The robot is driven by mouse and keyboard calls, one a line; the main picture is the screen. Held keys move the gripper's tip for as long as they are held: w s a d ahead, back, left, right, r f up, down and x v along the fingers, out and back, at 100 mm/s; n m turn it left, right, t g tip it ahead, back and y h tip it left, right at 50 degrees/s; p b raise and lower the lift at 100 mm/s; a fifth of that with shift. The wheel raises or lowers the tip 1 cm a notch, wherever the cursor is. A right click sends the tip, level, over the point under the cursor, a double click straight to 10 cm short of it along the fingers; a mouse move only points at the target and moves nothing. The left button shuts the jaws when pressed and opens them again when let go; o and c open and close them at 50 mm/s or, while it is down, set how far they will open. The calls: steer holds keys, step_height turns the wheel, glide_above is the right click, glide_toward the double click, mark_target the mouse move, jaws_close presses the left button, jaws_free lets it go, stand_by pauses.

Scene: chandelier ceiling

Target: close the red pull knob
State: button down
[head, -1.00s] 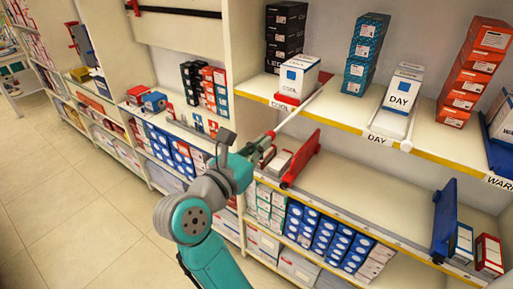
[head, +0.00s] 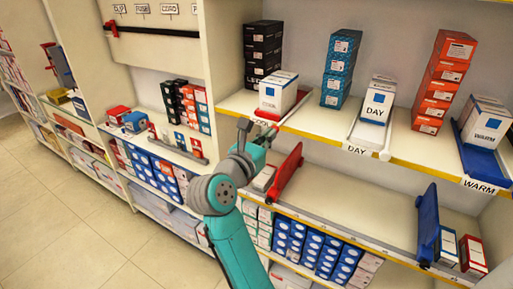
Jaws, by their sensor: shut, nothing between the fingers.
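A red tray (head: 267,114) lies under the white COOL box (head: 277,95) at the left end of the upper shelf, with a pale rod or rail along its right side. I cannot make out a separate red knob; the tray's front end is partly hidden by my arm. My gripper (head: 268,135) is shut and empty, small and partly hidden behind my teal wrist. It is at the shelf's front edge, just below the front of the red tray. I cannot tell whether it touches the tray.
A white DAY tray (head: 368,136) and a blue WARM tray (head: 487,160) sit further right on the upper shelf (head: 325,121). Upright red (head: 286,172) and blue (head: 428,225) dividers stand on the lower shelf, with bare space between.

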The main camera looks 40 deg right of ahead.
steer(key=shift+x, duration=1.7)
steer(key=shift+a, duration=0.1)
